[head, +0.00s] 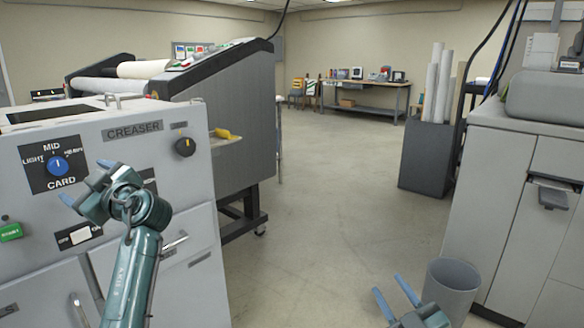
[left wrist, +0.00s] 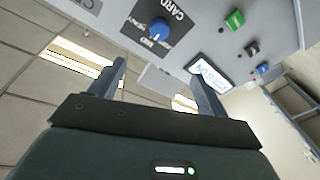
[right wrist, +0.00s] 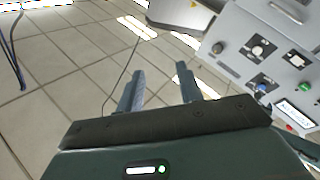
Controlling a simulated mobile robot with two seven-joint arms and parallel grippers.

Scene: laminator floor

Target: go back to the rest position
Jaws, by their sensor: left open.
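My left gripper (head: 86,181) is in front of the creaser's front panel, just right of and below the blue card knob (head: 57,164). Its fingers are apart with nothing between them. In the left wrist view the fingers (left wrist: 156,70) stand open below the blue knob (left wrist: 160,28), with a gap to the panel. My right gripper (head: 390,288) is low at the bottom edge of the head view, beside the grey bin. In the right wrist view its fingers (right wrist: 160,78) are apart and empty.
The grey creaser (head: 160,230) fills the left, with a green start button (head: 10,231), a handle and a black knob (head: 185,147). A grey bin (head: 453,278) and a grey machine (head: 500,200) stand at the right. Open floor (head: 330,200) lies between.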

